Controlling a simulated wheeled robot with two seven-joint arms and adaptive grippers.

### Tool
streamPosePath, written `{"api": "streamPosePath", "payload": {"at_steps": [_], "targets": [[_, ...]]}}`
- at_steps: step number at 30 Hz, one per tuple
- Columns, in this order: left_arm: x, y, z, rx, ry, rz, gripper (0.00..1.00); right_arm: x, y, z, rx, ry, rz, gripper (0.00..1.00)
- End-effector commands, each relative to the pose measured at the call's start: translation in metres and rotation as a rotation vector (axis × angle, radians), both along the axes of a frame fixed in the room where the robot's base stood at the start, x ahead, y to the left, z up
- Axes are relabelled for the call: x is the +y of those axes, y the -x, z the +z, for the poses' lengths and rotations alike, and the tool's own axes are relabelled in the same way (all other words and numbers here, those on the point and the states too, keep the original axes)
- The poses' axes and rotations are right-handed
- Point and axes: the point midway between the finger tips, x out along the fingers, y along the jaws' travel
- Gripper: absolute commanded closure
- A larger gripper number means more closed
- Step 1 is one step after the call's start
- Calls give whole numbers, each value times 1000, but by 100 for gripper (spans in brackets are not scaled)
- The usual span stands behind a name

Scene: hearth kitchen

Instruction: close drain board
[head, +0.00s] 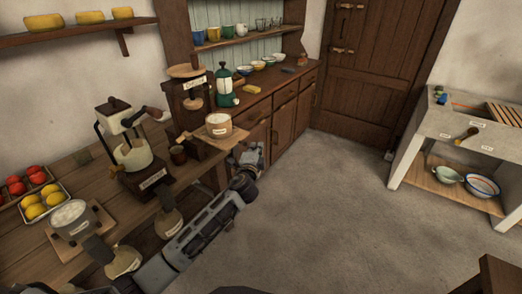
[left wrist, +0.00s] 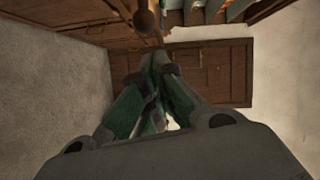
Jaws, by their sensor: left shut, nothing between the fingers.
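A slatted wooden drain board (head: 503,113) lies on the pale stone sink (head: 442,120) at the right of the head view; the picture edge cuts it off. My left arm reaches in from the lower left. My left gripper (head: 250,157) is in front of the dark wooden cabinet, well away from the sink and the drain board. In the left wrist view, its green and dark fingers (left wrist: 155,65) come together with nothing between them. The drain board does not show in the left wrist view. My right gripper is not in view.
A wooden counter (head: 85,160) with a grinder (head: 127,150) and fruit trays runs along the left. Bowls stand on the sink's lower shelf (head: 430,178). Grey floor (head: 330,215) between them is clear.

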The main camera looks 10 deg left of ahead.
Motion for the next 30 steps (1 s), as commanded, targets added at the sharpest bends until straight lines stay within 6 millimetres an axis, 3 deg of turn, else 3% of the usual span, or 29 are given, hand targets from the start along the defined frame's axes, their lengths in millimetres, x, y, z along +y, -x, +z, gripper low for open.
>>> {"api": "streamPosePath", "payload": {"at_steps": [8, 23, 30], "targets": [[14, -2, -3, 0, -1, 1, 100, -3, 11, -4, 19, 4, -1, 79], [18, -3, -3, 0, -1, 1, 100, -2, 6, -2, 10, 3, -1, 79], [44, -12, -2, 0, -2, 3, 100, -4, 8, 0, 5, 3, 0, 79]]}}
